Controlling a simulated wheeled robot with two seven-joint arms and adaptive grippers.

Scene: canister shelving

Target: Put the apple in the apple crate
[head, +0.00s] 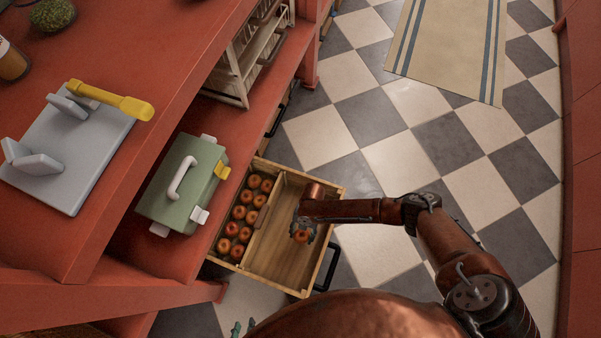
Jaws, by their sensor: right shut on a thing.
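My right gripper (303,231) is over the right compartment, pointing down, shut on an apple (301,237). I cannot tell whether this apple touches the crate floor. My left gripper (243,328) shows only its greenish fingertips at the bottom edge, apart from each other with nothing visible between them. The rest of it is hidden by my body.
A green case (181,188) with a white handle stands on the lower red shelf (240,125), left of the crate. A grey scale-like device (68,145) with a yellow handle is on the upper shelf. A dark handle (328,268) juts from the crate.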

